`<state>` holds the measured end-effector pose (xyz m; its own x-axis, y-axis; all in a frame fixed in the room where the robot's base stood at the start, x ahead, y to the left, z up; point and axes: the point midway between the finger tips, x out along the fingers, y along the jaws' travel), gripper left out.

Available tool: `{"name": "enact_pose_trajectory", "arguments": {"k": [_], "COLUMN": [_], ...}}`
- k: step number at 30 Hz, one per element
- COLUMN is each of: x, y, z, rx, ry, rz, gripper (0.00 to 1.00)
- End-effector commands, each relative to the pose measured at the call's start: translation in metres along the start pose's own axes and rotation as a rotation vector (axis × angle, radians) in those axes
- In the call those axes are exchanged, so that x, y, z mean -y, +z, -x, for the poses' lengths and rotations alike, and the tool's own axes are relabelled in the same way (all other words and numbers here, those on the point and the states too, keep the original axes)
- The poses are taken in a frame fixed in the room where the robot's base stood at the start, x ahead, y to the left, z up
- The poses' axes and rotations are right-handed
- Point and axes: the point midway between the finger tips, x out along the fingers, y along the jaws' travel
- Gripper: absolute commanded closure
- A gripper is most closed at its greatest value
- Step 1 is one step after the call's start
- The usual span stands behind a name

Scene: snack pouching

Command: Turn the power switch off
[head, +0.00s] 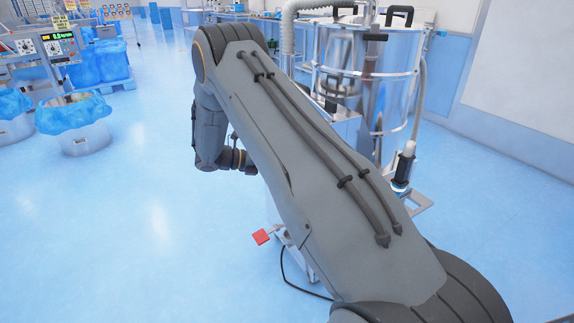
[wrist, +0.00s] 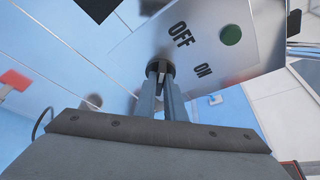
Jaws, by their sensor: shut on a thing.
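The power switch (wrist: 159,67) is a dark round knob on a bare metal panel (wrist: 262,60). The panel carries the labels OFF and ON in black letters, tilted in the wrist view. My gripper (wrist: 163,88) reaches up to the knob, and its two grey fingers are shut on it. The fingers cover much of the knob, so I cannot tell which label it points to. In the head view my arm hides the switch, its panel and the fingertips.
A green round button or lamp (wrist: 230,35) sits beside the labels. A red flag-like piece (head: 261,237) stands out low by the machine. A shiny steel vessel (head: 390,85) stands behind my arm. Blue-lined bins (head: 82,140) stand at left, with clear floor (head: 140,230) before them.

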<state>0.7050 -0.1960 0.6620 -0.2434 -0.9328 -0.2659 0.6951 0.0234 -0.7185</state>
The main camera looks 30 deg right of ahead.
Motion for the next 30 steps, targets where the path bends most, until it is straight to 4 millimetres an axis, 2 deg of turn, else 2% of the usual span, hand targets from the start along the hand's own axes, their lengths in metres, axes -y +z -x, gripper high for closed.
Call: {"name": "enact_pose_trajectory", "arguments": {"k": [4, 5, 8, 19, 30], "x": [0.000, 0.000, 0.000, 0.000, -0.001], "y": [0.000, 0.000, 0.000, 0.000, 0.000], "z": [0.000, 0.000, 0.000, 0.006, 0.061], "rx": [0.000, 0.000, 0.000, 0.001, 0.002], "ry": [0.000, 0.000, 0.000, 0.002, 0.002], "rz": [0.001, 0.001, 0.000, -0.001, -0.001], "gripper": [1.00, 0.87, 0.72, 0.72, 0.72]}}
